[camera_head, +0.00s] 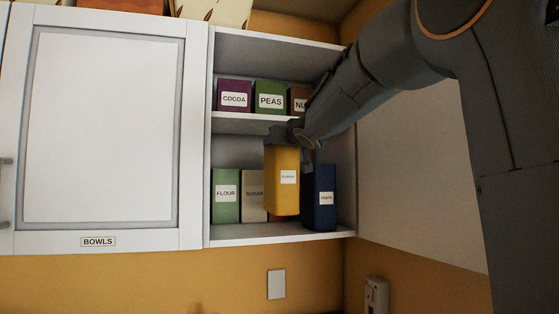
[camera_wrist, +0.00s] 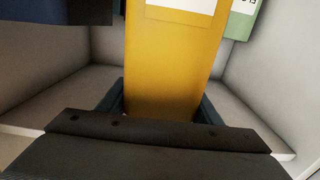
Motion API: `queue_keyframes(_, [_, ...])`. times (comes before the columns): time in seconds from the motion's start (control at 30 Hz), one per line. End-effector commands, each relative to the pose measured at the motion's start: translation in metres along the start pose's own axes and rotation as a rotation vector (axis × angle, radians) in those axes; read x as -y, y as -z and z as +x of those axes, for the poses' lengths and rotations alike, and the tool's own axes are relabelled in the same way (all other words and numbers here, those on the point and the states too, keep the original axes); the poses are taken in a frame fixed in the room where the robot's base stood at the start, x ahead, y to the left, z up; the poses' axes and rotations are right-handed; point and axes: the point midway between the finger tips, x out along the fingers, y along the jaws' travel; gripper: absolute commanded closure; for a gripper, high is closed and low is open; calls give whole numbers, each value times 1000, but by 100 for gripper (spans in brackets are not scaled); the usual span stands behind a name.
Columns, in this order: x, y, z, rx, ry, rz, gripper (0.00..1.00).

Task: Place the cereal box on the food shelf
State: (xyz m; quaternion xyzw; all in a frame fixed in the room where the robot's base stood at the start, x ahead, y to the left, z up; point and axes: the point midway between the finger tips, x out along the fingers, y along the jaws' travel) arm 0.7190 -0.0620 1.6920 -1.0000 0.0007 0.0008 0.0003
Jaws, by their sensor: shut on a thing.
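The cereal box is a yellow box (camera_head: 282,198) with a small white label that seems to read "flakes". It hangs upright in front of the lower shelf's boxes in the head view. My gripper (camera_head: 290,142) is shut on its top end. In the wrist view the yellow box (camera_wrist: 172,75) fills the middle, with my gripper's fingers (camera_wrist: 160,108) on both sides of it. The food shelf (camera_head: 245,232) is the open white cabinet with two levels. I cannot tell whether the box's bottom touches the shelf.
The lower level holds a green flour box (camera_head: 225,207), a beige sugar box (camera_head: 252,180) and a dark blue box (camera_head: 323,180), with a brownish one partly hidden. The upper level holds cocoa (camera_head: 234,88), peas (camera_head: 270,87) and a partly hidden brown box. A closed door labelled bowls (camera_head: 100,130) is left.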

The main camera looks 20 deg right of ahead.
Motion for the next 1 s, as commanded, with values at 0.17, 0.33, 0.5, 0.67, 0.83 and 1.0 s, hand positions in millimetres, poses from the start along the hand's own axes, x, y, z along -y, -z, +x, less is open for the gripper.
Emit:
queue_keyframes(0.17, [1, -11, 0, -2, 1, -1, 86])
queue_keyframes(0.33, [2, -22, 0, -1, 2, -1, 86])
queue_keyframes(0.5, [2, -38, 1, -2, 3, -2, 86])
queue_keyframes(0.67, [1, -51, 2, -2, 2, -1, 86])
queue_keyframes(0.83, [1, -51, 1, -2, 2, -1, 86])
queue_keyframes(1.0, [1, -50, 1, -2, 2, -1, 86])
